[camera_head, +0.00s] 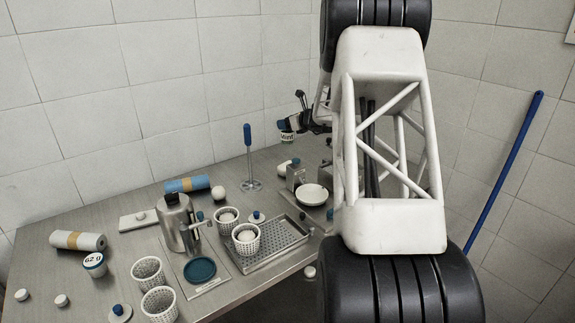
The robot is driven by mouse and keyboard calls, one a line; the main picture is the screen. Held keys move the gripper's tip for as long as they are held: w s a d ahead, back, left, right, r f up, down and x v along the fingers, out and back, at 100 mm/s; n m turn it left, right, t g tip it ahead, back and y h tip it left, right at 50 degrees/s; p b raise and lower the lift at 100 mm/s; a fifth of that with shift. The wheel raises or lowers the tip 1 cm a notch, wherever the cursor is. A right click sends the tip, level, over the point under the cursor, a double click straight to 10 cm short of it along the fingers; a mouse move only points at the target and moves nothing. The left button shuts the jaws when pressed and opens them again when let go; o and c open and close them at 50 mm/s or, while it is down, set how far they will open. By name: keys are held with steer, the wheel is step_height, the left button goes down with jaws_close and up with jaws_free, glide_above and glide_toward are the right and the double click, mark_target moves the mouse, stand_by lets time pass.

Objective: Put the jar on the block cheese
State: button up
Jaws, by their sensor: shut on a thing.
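My gripper (304,126) is beyond my arm's white frame, raised over the far part of the table. It is shut on a small white jar (287,124) with dark lettering and some blue on it. The jar is held in the air, clear of the things below; its contact with the fingers is too small to see well. I cannot tell for certain which thing is the block cheese. A flat pale slab (135,222) with a small round knob on it lies at the left rear, but it may be a board.
The metal table (225,301) is crowded: perforated baskets (148,271), a perforated tray (283,243), a metal canister (174,224), a teal dish (200,270) and a white bowl (312,194). An upright blue-handled tool (248,150) stands near the back. Another labelled tub (94,264) is at left.

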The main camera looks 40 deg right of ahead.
mark_target(293, 136)
steer(key=shift+f, duration=3.1)
steer(key=shift+f, duration=1.85)
steer(key=shift+f, duration=0.1)
steer(key=o, duration=1)
steer(key=shift+f, duration=0.1)
steer(key=shift+r, duration=0.2)
steer(key=shift+s+d+r, duration=0.15)
steer(key=shift+s+r, duration=0.05)
steer(key=shift+s, duration=0.3)
steer(key=v, duration=1.1)
